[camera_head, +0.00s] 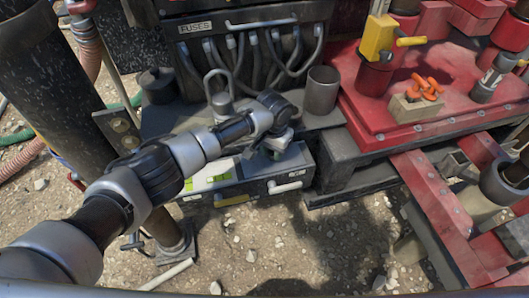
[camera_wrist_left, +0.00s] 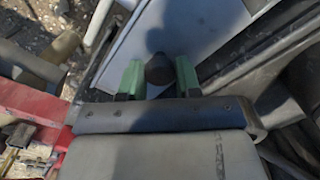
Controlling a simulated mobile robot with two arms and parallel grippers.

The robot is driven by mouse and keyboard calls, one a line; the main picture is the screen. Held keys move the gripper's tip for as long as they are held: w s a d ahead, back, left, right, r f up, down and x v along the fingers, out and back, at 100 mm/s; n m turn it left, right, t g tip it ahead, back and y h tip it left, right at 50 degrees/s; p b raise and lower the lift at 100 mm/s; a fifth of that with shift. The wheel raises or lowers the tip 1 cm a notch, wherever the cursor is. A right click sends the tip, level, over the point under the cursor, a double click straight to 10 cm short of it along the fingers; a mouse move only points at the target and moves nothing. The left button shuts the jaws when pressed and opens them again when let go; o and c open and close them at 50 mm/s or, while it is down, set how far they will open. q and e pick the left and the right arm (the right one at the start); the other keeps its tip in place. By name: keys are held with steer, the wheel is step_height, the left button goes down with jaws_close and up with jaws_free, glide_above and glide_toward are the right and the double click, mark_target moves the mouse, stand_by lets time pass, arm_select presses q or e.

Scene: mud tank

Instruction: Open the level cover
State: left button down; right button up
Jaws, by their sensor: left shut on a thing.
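My left arm reaches in from the left in the camera_head view. Its gripper (camera_head: 273,150) is low over the top of a grey box (camera_head: 300,166) below the fuse panel. In the left wrist view the green fingers of the left gripper (camera_wrist_left: 158,78) are shut on a dark round knob (camera_wrist_left: 158,66). The knob stands on a light grey flat plate (camera_wrist_left: 205,28), which looks like the level cover. The plate looks flat on the box; any gap under it is hidden. The gripper and arm hide part of the box top. My right gripper is not in view.
The box front has a white handle (camera_head: 286,187) and a yellow handle (camera_head: 232,201). A grey open cylinder (camera_head: 321,90) and a fuse panel (camera_head: 240,30) with cables stand behind. Red machinery (camera_head: 390,110) is to the right. Gravel ground (camera_head: 260,250) is in front.

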mark_target(271, 152)
arm_select(q)
steer(key=shift+a, duration=0.15)
steer(key=c, duration=1.1)
jaws_free()
steer(key=o, duration=0.3)
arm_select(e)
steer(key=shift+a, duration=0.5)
arm_select(q)
step_height(271, 152, up, 11)
steer(key=shift+f+p, duration=0.1)
steer(key=shift+p, duration=0.3)
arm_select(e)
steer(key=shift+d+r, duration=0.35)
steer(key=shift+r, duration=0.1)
